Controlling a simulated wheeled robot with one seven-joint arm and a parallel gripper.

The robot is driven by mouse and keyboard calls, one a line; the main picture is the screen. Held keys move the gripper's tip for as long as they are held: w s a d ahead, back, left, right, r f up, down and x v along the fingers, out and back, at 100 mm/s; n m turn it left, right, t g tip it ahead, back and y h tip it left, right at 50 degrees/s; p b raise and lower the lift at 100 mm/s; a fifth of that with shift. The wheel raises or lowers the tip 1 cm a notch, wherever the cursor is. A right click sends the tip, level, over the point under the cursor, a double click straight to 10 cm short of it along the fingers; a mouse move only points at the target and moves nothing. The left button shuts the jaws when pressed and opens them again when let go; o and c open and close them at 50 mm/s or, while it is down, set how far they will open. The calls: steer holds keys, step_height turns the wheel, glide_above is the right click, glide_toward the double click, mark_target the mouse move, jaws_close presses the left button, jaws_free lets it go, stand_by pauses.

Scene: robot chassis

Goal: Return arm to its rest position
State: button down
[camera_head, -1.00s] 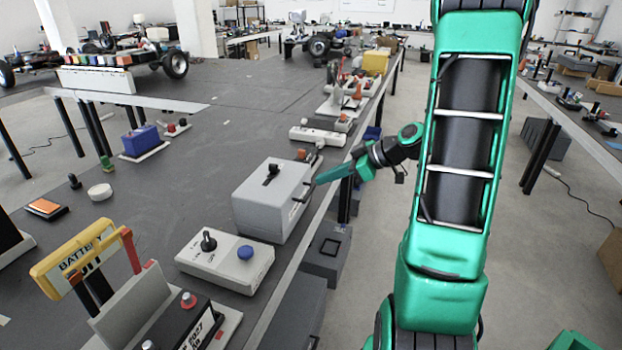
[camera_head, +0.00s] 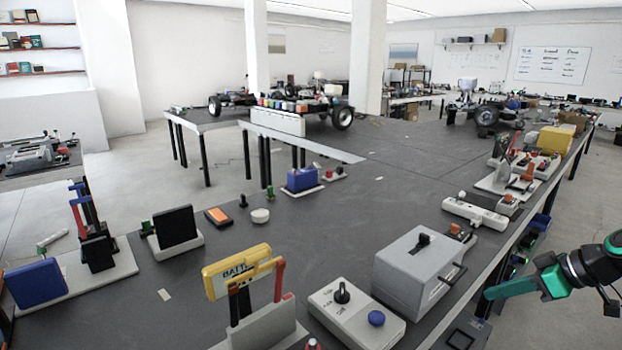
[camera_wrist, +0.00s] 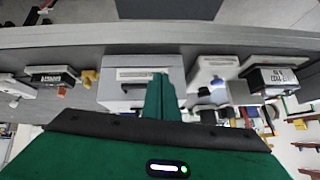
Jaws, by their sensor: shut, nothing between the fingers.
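My gripper (camera_head: 490,293) is at the right edge of the head view, its green fingers together and empty, pointing left. It is just beyond the table's edge, to the right of a grey box (camera_head: 412,272) with a black knob and a side handle. A small gap shows between fingertips and box in the head view. In the wrist view, the closed green fingers (camera_wrist: 161,97) overlap the grey box (camera_wrist: 115,92) in the picture. Most of my arm is outside the head view.
A white control box (camera_head: 340,318) with black and blue knobs stands left of the grey box. A white power strip (camera_head: 474,213) lies behind. The dark table (camera_head: 330,225) has bare space in its middle.

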steer(key=s+a+r+m+g+h, duration=0.1)
steer(key=s+m+g+h, duration=0.1)
steer(key=s+m, duration=0.2)
steer(key=s+a+r+m+g+h, duration=0.1)
steer(key=s+m, duration=0.3)
steer(key=s, duration=0.6)
steer(key=s+a+r+m+g+h, duration=0.1)
steer(key=s+a+m+g+h, duration=0.1)
steer(key=s, duration=0.5)
steer(key=shift+a+r+m+g+h, duration=0.2)
steer(key=shift+r+m+g+h, duration=0.15)
steer(key=shift+m+g, duration=0.65)
steer(key=shift+t, duration=0.3)
steer(key=shift+w+f, duration=0.2)
steer(key=shift+w, duration=0.45)
steer(key=c, duration=2.4)
jaws_free()
steer(key=shift+c, duration=0.2)
